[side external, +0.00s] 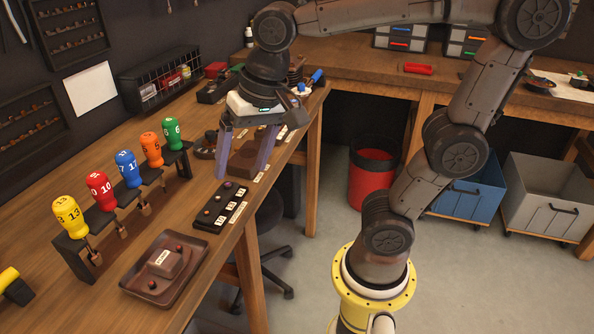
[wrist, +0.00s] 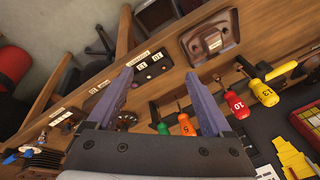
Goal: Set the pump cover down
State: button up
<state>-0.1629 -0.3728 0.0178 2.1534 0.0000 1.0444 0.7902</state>
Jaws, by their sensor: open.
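A small grey-brown block with a white label, probably the pump cover (side external: 165,262), lies in a shallow brown tray (side external: 134,289) at the near end of the bench. The label is too small to read. In the wrist view the block (wrist: 212,41) and tray (wrist: 191,47) show at the upper right, beyond my fingertips. My gripper (side external: 242,172) is above the bench, farther back than the tray and apart from it. Its two purple fingers point down and are spread, with nothing held between them in the wrist view (wrist: 158,74).
A rack (side external: 78,256) holds several numbered screwdrivers with coloured handles along the bench. A dark labelled strip (side external: 221,205) lies between my gripper and the tray. A brown block (side external: 243,160) shows behind my fingers. Bare wood (side external: 203,190) lies between rack and strip.

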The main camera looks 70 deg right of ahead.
jog(key=s+d+f+n+t, duration=0.2)
jog(key=s+d+f+n, duration=0.1)
jog(key=s+n, duration=0.4)
jog(key=shift+s+d+f+h, duration=0.3)
jog(key=shift+s+d, duration=0.2)
jog(key=shift+s, duration=0.1)
dwell(0.6)
